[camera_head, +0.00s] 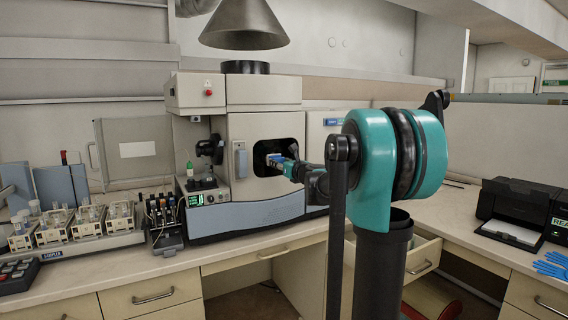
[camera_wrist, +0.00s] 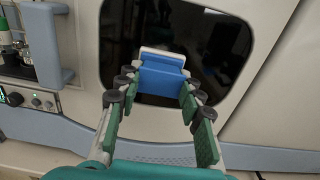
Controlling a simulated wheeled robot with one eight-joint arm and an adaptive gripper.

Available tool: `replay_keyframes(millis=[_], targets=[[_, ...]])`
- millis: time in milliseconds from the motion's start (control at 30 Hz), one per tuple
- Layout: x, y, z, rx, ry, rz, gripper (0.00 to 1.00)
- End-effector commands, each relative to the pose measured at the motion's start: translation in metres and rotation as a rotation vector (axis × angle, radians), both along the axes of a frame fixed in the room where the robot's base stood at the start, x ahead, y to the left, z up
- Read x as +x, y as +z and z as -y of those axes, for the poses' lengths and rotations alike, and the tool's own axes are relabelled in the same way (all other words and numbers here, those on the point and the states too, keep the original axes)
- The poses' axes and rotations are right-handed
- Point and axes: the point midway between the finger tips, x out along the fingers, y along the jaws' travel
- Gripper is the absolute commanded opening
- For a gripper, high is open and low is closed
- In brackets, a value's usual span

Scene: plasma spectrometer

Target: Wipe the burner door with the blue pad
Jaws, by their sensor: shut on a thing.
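The burner door is the pale front panel of the spectrometer with a dark rounded window (camera_head: 267,162) and a grey-blue handle (camera_head: 240,160) on its left. The window (camera_wrist: 130,40) and the handle (camera_wrist: 47,45) also show large in the wrist view. My gripper (camera_wrist: 158,92) is shut on the blue pad (camera_wrist: 163,78), which has a pale far edge. The pad is in front of the lower part of the window; I cannot tell whether it touches. In the head view the pad (camera_head: 275,158) and my gripper (camera_head: 287,166) are small and partly hidden by my arm.
A sampler tray with vial racks (camera_head: 85,222) and a tubing pump (camera_head: 163,222) stand left of the instrument. A grey exhaust hood (camera_head: 243,25) hangs above. An open drawer (camera_head: 422,260) is under the counter; a printer (camera_head: 520,208) and blue gloves (camera_head: 552,266) are at right.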

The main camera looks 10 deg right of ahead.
Motion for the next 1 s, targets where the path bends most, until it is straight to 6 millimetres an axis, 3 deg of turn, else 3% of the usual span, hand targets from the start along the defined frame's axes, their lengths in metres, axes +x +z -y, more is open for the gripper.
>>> replay_keyframes(millis=[600, 1000], targets=[[-0.013, 0.000, -0.034, 0.000, 0.001, 0.000, 0.06], [-0.010, 0.012, -0.035, 0.000, 0.000, 0.000, 0.06]])
